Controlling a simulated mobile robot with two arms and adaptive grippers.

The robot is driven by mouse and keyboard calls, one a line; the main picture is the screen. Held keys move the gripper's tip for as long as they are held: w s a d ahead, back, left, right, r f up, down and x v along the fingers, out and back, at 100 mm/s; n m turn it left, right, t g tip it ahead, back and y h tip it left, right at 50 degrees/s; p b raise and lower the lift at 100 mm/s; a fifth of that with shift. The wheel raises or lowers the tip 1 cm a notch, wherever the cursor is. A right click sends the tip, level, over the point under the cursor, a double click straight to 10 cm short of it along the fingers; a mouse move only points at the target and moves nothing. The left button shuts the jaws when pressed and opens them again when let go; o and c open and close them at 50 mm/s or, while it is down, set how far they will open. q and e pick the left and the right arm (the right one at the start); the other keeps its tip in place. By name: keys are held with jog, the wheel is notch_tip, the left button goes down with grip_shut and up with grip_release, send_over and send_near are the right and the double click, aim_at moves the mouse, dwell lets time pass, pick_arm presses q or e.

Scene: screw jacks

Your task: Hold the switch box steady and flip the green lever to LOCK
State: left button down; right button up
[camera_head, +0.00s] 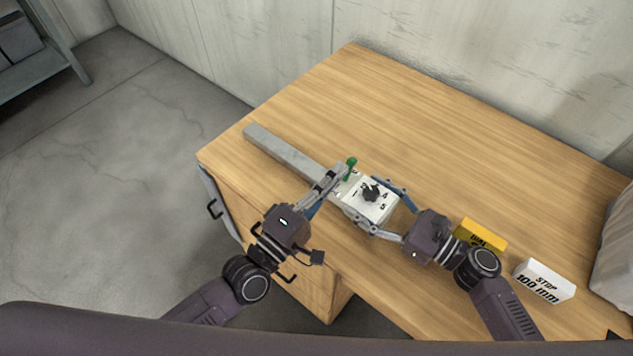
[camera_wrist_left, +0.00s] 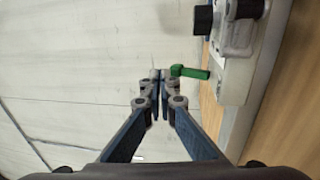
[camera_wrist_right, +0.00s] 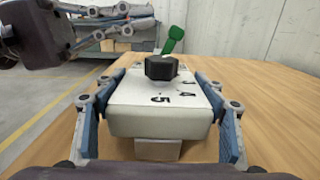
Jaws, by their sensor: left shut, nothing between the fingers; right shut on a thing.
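The white switch box (camera_head: 378,210) sits on the wooden table, with numerals and a black knob (camera_wrist_right: 161,68) on top. My right gripper (camera_head: 368,200) is shut on the box, one finger along each side, as the right wrist view also shows. The green lever (camera_head: 351,167) stands up at the box's far end; it also shows in the left wrist view (camera_wrist_left: 192,72). My left gripper (camera_head: 341,172) is shut and empty, its fingertips (camera_wrist_left: 160,76) right beside the lever. I cannot tell whether they touch it. No LOCK marking is readable.
A long grey bar (camera_head: 285,152) extends from behind the box to the table's left corner. A yellow block (camera_head: 480,235) and a white block marked STOP 100 mm (camera_head: 543,281) lie to the right, near my right arm. The back of the table (camera_head: 450,130) is clear.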

pick_arm(q)
jog(key=s+a+r, duration=0.5)
jog(key=s+a, duration=0.2)
jog(key=s, duration=0.2)
jog(key=shift+s+r, duration=0.2)
jog(key=shift+s, duration=0.1)
pick_arm(e)
jog(key=o, duration=2.1)
jog(key=shift+o, duration=0.2)
jog(key=shift+d, duration=0.1)
